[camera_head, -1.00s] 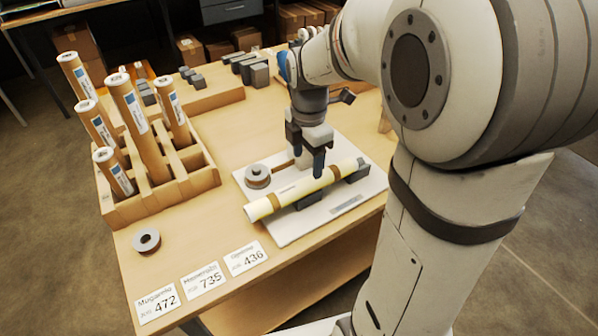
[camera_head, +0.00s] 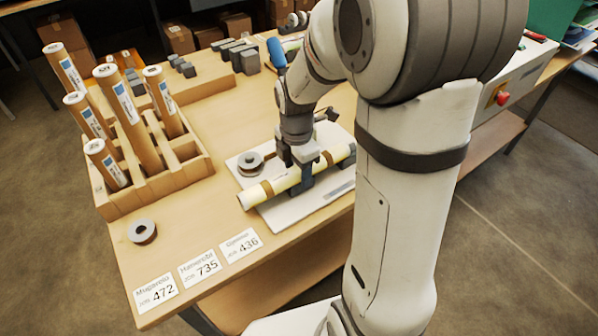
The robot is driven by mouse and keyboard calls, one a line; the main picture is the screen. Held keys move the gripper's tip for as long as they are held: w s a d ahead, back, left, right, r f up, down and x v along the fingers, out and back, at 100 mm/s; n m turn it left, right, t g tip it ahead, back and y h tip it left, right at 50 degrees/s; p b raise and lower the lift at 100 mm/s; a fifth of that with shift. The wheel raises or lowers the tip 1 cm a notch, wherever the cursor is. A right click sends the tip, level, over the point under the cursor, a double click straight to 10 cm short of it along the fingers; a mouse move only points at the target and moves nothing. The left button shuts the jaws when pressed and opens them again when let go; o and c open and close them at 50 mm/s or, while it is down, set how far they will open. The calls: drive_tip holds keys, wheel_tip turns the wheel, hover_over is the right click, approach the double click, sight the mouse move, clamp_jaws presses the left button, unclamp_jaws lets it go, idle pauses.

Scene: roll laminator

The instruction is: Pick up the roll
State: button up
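A pale yellow-white roll (camera_head: 270,190) with brown bands lies across dark supports on a white board (camera_head: 290,216). My gripper (camera_head: 301,174) is low over the middle of the roll. One dark finger shows in front of the roll and the other is mostly hidden behind it. The fingers are around the roll, but I cannot tell whether they press on it.
A wooden rack (camera_head: 186,166) with several upright brown tubes stands at left. A tape ring (camera_head: 142,231) and three number cards (camera_head: 199,268) lie near the front edge. Another tape roll (camera_head: 251,164) sits on the board. Dark blocks (camera_head: 243,58) stand at the back. A red button (camera_head: 501,98) is at right.

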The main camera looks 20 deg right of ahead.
drive_tip(key=c, duration=1.1)
drive_tip(key=shift+r, duration=0.1)
